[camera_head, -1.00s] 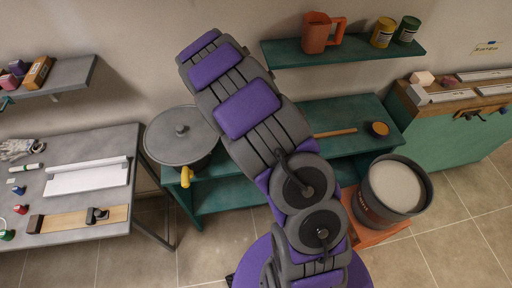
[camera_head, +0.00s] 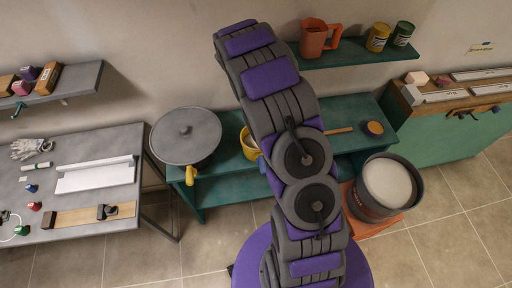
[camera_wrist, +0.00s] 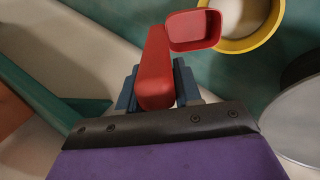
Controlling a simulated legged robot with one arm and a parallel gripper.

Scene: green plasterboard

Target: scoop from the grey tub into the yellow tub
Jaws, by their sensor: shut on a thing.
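The grey tub (camera_head: 372,203) stands at the right in the head view, with pale material (camera_head: 388,183) inside. The yellow tub (camera_head: 249,146) is on the green bench, partly hidden behind my arm. In the wrist view its yellow rim (camera_wrist: 262,40) shows at the top right, with pale material (camera_wrist: 238,18) inside. My gripper (camera_wrist: 155,88) is shut on the handle of a red scoop (camera_wrist: 158,62). The scoop's bowl overlaps the tub's left rim in that view; its visible inside looks bare red. The gripper is hidden in the head view.
A large lidded grey pot (camera_head: 186,138) stands on the green bench (camera_head: 228,186), left of the yellow tub. A brush-like tool (camera_head: 373,129) lies at its right. A shelf (camera_head: 360,53) with an orange jug (camera_head: 314,39) and cans is above. A grey table (camera_head: 80,220) is left.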

